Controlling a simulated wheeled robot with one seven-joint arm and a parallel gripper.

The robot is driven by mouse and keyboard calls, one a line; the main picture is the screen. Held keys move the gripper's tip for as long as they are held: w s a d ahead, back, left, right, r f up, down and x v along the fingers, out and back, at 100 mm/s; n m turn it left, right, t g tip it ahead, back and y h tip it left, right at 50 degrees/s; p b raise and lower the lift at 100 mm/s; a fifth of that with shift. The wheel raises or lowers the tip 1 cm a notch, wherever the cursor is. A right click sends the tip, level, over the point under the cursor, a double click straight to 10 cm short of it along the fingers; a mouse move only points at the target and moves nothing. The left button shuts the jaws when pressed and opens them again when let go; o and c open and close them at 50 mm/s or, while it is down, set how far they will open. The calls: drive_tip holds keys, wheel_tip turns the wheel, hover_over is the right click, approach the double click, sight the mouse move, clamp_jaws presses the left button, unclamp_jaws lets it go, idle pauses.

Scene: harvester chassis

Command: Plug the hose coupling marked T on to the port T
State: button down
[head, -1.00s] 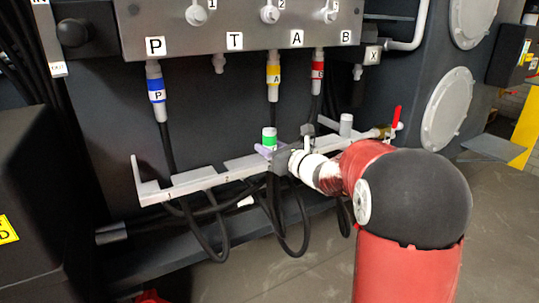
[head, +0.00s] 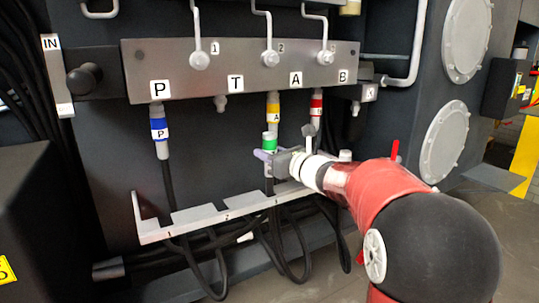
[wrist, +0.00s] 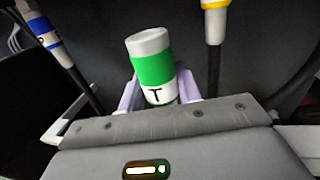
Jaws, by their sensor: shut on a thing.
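The hose coupling marked T (wrist: 152,66) has a green band and a grey top, and its T label faces the wrist camera. My gripper (wrist: 158,92) is shut on it, with a pale finger on each side. In the head view the green-banded coupling (head: 269,143) stands roughly upright in my gripper (head: 268,155), above the slotted rack and just in front of the yellow coupling's hose. Port T (head: 221,103) is a bare grey stub under the letter T on the manifold, up and to the left of the coupling. The coupling and port are apart.
The blue coupling P (head: 159,130), yellow coupling A (head: 273,105) and red coupling B (head: 316,108) hang from their ports with hoses below. The white slotted rack (head: 205,215) lies beneath. Space directly below port T is clear. A bare port X (head: 369,95) is at right.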

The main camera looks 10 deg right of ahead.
drive_tip(key=shift+r+p, duration=0.35)
drive_tip(key=shift+r, duration=0.45)
drive_tip(key=shift+f, duration=0.1)
drive_tip(key=shift+s+d+r, duration=0.35)
drive_tip(key=shift+s, duration=0.65)
drive_tip(key=shift+s+d+r, duration=0.3)
drive_tip(key=shift+s, duration=0.75)
drive_tip(key=shift+s+d+r, duration=0.35)
drive_tip(key=shift+s, duration=0.65)
drive_tip(key=shift+a, duration=0.15)
drive_tip(key=s+a+b, duration=0.2)
drive_tip(key=a+b, duration=0.1)
drive_tip(key=a, duration=0.5)
drive_tip(key=shift+s+a, duration=0.2)
drive_tip(key=shift+s, duration=0.15)
